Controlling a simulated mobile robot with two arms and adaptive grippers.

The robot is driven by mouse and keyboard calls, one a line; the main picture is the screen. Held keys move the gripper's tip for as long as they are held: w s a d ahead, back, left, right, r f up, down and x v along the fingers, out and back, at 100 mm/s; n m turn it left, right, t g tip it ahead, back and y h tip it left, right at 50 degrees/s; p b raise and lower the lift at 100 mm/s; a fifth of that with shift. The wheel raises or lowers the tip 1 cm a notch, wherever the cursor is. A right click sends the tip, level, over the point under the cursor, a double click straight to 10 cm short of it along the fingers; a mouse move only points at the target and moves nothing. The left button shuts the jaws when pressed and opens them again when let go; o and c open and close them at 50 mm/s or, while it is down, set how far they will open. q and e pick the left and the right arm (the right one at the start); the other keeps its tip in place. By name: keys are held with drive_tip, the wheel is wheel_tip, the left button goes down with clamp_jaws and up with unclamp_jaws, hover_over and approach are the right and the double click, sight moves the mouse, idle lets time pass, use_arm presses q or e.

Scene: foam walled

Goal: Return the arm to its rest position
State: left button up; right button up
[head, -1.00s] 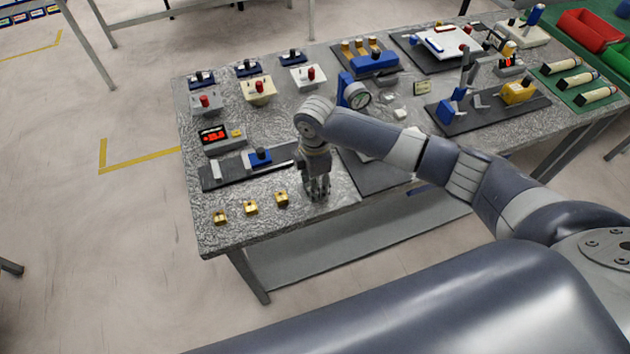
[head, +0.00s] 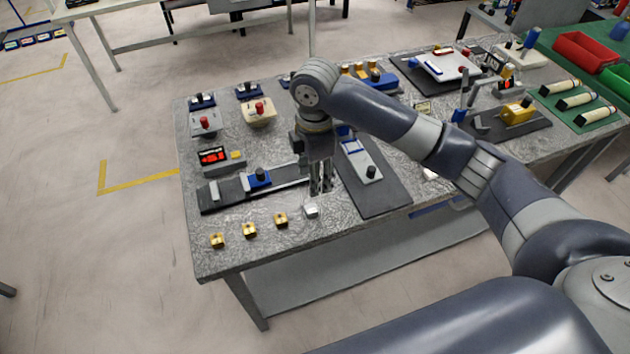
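My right arm reaches in from the right over the metal-topped table (head: 255,262). Its gripper (head: 321,191) points down near the table's front edge, with a narrow gap between its fingers and nothing seen between them. A small silver block (head: 311,210) lies on the table just below and slightly left of the fingertips, apparently apart from them. My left gripper is not in view.
Several small brass blocks (head: 249,230) line the front left. A blue-blocked slide rail (head: 258,178) lies left of the gripper, and a dark mat with a grey-white device (head: 362,162) lies right. Boxes with knobs (head: 258,113) stand behind. Floor at left is clear.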

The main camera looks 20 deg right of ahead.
drive_tip(key=shift+f, duration=0.1)
idle(0.4)
drive_tip(key=s+a+f+m+y, duration=0.1)
drive_tip(key=s+a+f, duration=0.2)
drive_tip(key=s+a+f+m, duration=0.1)
drive_tip(key=s+a+f, duration=0.2)
drive_tip(key=shift+s+a+t+y, duration=0.1)
drive_tip(key=shift+a+t+y, duration=0.05)
drive_tip(key=shift+t+y, duration=0.25)
drive_tip(key=s+a+f+m+t+y, duration=0.1)
drive_tip(key=s+f+m, duration=0.2)
drive_tip(key=s+m, duration=0.25)
drive_tip(key=s+d+f+m+t+h, duration=0.1)
drive_tip(key=s+d+m+t+h, duration=0.15)
drive_tip(key=s+d+m, duration=0.85)
drive_tip(key=s+f+n+g+b, duration=0.2)
drive_tip(key=s+f, duration=0.1)
drive_tip(key=f, duration=2.5)
drive_tip(key=s+d+f+b, duration=0.1)
drive_tip(key=s+d+f, duration=0.1)
drive_tip(key=s+f, duration=0.6)
drive_tip(key=s+d+f+g+b, duration=0.1)
drive_tip(key=s+f, duration=0.8)
drive_tip(key=f, duration=0.2)
drive_tip(key=shift+s+d, duration=0.2)
drive_tip(key=shift+d, duration=0.2)
